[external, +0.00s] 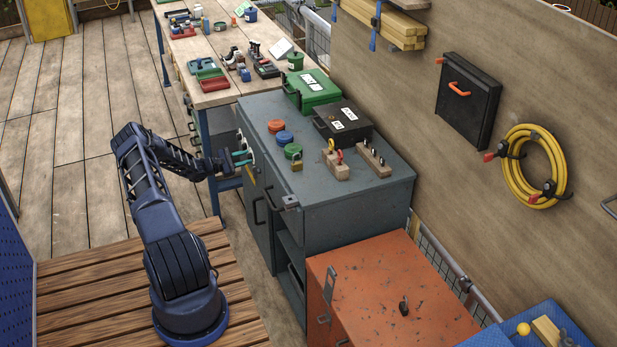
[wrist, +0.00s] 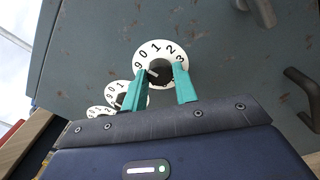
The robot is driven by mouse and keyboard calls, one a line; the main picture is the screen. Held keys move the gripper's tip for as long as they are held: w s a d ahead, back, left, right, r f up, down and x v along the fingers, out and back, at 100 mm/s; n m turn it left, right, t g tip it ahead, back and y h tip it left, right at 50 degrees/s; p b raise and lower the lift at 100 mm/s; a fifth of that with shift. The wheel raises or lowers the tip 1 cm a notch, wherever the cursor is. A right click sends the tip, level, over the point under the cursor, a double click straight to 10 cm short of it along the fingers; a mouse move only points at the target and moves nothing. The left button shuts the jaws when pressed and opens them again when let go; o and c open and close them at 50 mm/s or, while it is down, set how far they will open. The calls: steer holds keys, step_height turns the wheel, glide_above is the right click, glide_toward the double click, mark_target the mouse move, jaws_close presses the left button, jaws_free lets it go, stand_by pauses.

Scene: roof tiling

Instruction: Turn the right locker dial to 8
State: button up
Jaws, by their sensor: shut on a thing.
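The grey locker (external: 345,207) stands against the wall with white number dials on its front. In the wrist view the right dial (wrist: 158,50) is the nearest and largest of three in a row, with 9, 0, 1, 2 and 3 readable around its upper rim. Its black knob (wrist: 163,76) sits between the teal fingers of my gripper (wrist: 162,80), which is shut on it. The fingers hide the lower part of the dial, and I cannot tell the knob's setting. The middle dial (wrist: 113,90) and left dial (wrist: 97,112) lie to the left. In the external view my gripper (external: 242,158) is at the locker front.
Dark handles (wrist: 302,95) stick out from the locker front to the right of the dials. Colored lids, a green padlock (external: 293,153) and a black box (external: 343,124) sit on the locker top. An orange cabinet (external: 400,285) stands nearer the camera.

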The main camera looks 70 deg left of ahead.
steer(key=n, duration=1.1)
steer(key=shift+a+r+h, duration=0.1)
steer(key=shift+h, duration=0.2)
steer(key=shift+n, duration=0.3)
steer(key=o, duration=1)
steer(key=shift+c, duration=0.2)
steer(key=s, duration=1)
steer(key=shift+s+r, duration=0.2)
steer(key=shift+s, duration=0.15)
